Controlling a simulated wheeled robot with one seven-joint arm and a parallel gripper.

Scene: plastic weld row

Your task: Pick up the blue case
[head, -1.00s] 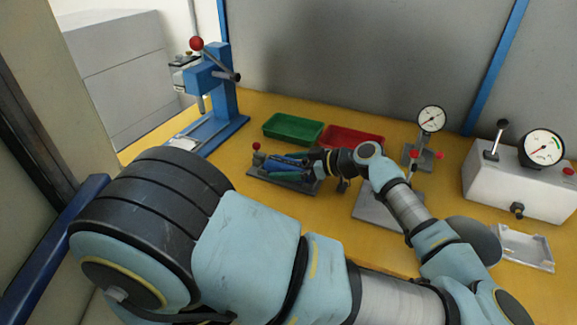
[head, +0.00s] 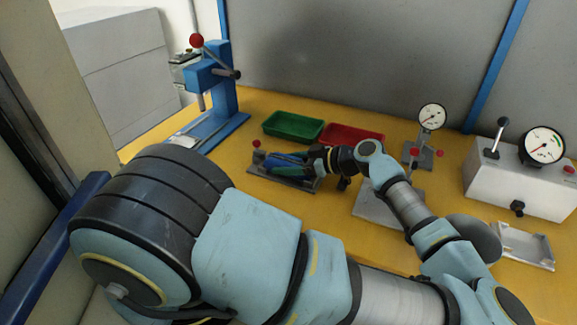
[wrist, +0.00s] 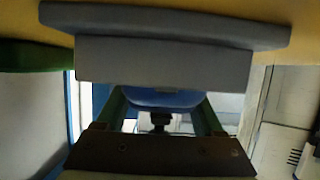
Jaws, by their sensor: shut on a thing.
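The blue case (head: 288,157) is at the grey fixture (head: 262,174) with a red-knobbed clamp, left of my wrist in the head view. My gripper (head: 290,163) reaches in from the right and is shut on the case. In the wrist view the blue case (wrist: 162,99) shows between the two greenish fingers of my gripper (wrist: 162,112). A wide grey block (wrist: 165,62) hides much of what lies beyond it. I cannot tell whether the case still touches the fixture.
A green tray (head: 293,138) and a red tray (head: 335,147) stand behind the fixture. A blue press (head: 225,105) stands at the left. Dial gauges, a grey control box (head: 530,185) and a pale tray (head: 537,263) are at the right. Bare yellow table (head: 225,160) lies left of the fixture.

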